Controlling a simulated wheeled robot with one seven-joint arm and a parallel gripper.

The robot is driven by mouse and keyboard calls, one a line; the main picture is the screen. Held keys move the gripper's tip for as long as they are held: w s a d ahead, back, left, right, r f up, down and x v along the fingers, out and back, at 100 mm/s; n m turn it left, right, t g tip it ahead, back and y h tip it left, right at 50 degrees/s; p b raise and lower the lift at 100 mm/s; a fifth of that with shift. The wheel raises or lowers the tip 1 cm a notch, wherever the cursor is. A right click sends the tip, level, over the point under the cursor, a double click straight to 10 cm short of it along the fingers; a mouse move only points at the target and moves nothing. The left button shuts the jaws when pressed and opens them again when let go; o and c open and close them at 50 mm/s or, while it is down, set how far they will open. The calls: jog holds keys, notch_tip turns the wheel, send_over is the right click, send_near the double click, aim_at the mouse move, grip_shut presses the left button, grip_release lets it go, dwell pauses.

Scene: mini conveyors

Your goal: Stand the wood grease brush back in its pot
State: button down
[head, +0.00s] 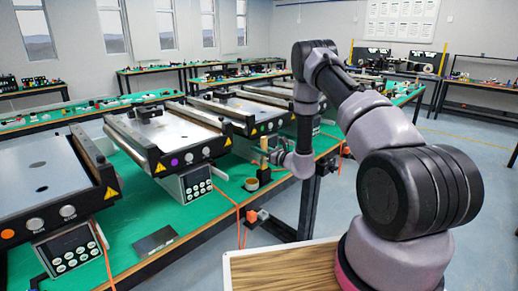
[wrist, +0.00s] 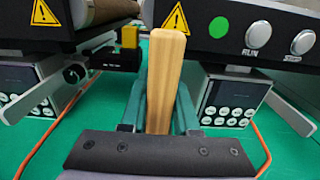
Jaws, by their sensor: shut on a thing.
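The wood grease brush shows its pale handle (head: 264,144) upright in the head view, at the green table's front edge. In the wrist view its wooden handle (wrist: 165,75) stands between the two teal fingers. My gripper (head: 268,156) is shut on the handle, reaching in from the right. Below the fingers there is a yellowish and dark lower part, small and hard to make out. A small round dark pot (head: 251,184) with a lighter top seems to stand on the table just left of the brush's lower end. The pot is not seen in the wrist view.
Mini conveyors (head: 172,132) with keypad control boxes (head: 196,182) line the green table (head: 215,205) behind the brush. Orange cables hang over its front edge. A dark flat plate (head: 155,241) lies nearer left. In the wrist view, control boxes (wrist: 232,103) flank my gripper.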

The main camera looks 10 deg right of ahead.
jog(key=shift+f, duration=1.65)
grip_release()
dwell(0.5)
jog(key=shift+r, duration=4.05)
